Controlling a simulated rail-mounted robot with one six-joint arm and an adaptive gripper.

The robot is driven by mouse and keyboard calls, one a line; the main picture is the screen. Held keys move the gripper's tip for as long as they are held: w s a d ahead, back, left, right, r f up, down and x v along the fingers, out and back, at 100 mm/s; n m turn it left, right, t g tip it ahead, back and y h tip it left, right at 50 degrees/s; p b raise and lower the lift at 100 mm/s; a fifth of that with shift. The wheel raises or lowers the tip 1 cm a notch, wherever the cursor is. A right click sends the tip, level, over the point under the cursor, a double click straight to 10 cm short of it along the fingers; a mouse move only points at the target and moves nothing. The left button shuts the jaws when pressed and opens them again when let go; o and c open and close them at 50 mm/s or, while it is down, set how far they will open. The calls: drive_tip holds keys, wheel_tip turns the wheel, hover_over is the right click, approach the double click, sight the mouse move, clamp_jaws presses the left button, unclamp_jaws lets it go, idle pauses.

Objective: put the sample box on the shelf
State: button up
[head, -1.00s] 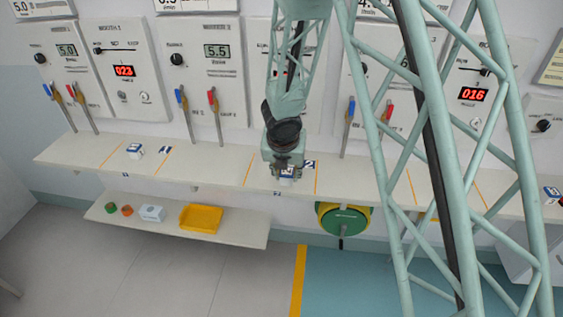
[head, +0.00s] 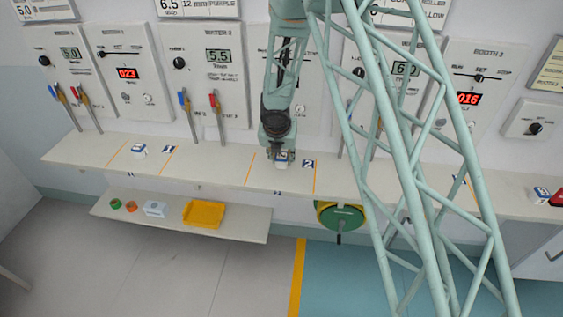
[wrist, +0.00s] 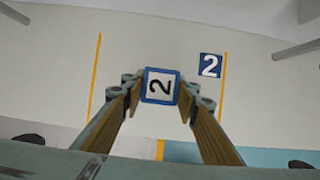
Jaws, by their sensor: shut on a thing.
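A small sample box (wrist: 161,86) with a white top, blue edges and a black 2 is held between the two fingers of my gripper (wrist: 160,92) in the wrist view. In the head view my gripper (head: 279,154) is over the upper ledge (head: 225,173), between two orange lines, with the box (head: 283,160) partly hidden under it. I cannot tell whether the box touches the ledge. A blue number 2 marker (wrist: 210,66) lies to the right of the box. A lower shelf (head: 180,223) is below the ledge at the left.
The lower shelf carries a green piece (head: 116,204), an orange piece (head: 131,206), a white box (head: 154,208) and a yellow tray (head: 204,214). Other small boxes stand on the ledge at left (head: 139,150) and far right (head: 541,194). A green reel (head: 341,216) hangs below.

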sight(281, 164)
drive_tip(key=shift+w, duration=0.25)
drive_tip(key=shift+f, duration=0.1)
drive_tip(key=shift+f+b, duration=1.1)
drive_tip(key=shift+f, duration=0.6)
drive_tip(key=shift+f, duration=0.15)
drive_tip(key=o, duration=0.9)
drive_tip(key=shift+r, duration=0.2)
drive_tip(key=shift+p+v, duration=2.15)
drive_tip(key=shift+v, duration=3.85)
drive_tip(key=shift+s, duration=0.1)
